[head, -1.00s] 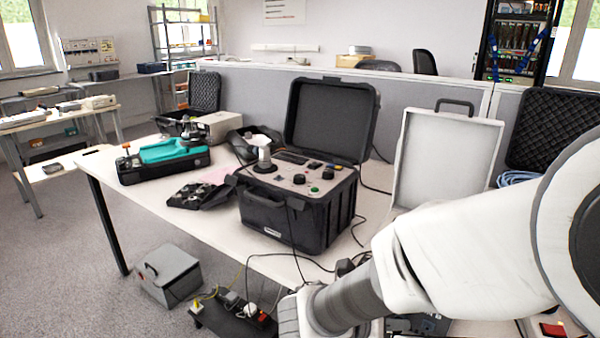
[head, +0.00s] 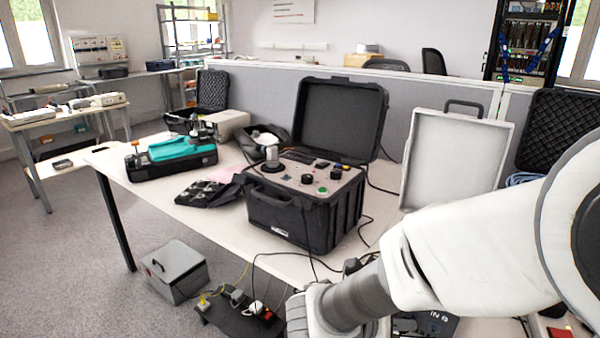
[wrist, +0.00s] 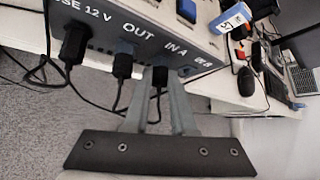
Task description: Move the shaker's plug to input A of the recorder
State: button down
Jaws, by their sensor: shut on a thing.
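In the wrist view, the recorder (wrist: 150,22) shows a panel edge lettered 12 V, OUT, IN A and IN B. My gripper (wrist: 161,76) is shut on a black plug (wrist: 160,79) below the IN A lettering. The plug's front end meets the panel there; how deep it sits cannot be told. A cable hangs from it between my fingers. Another black plug (wrist: 122,66) sits at OUT, and a larger one (wrist: 75,41) at 12 V. In the head view, the recorder (head: 440,322) shows only partly, behind my arm, and my gripper is hidden.
An open black case (head: 290,222) with a control panel and an upright cylinder stands on the table (head: 225,222). Cables hang over the front edge to a power strip (head: 235,318). A white tray-like panel (head: 455,160) stands behind my arm. A teal-topped unit (head: 172,152) sits left.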

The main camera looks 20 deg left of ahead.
jog(key=shift+d, duration=0.1)
jog(key=shift+d+r+m+y+b, duration=0.15)
jog(key=shift+m+y+b, duration=0.35)
jog(key=shift+m+y, duration=0.5)
jog(key=shift+y, duration=0.5)
jog(key=shift+d+m+t+y+b, duration=0.3)
jog(key=shift+m+y+b, duration=0.2)
jog(key=shift+y+b, duration=0.55)
jog(key=shift+s+m+y, duration=0.1)
jog(key=shift+m+y, duration=0.2)
jog(key=shift+y, duration=0.05)
jog(key=c, duration=0.7)
grip_release()
jog(key=shift+o, duration=0.2)
jog(key=shift+c, duration=0.4)
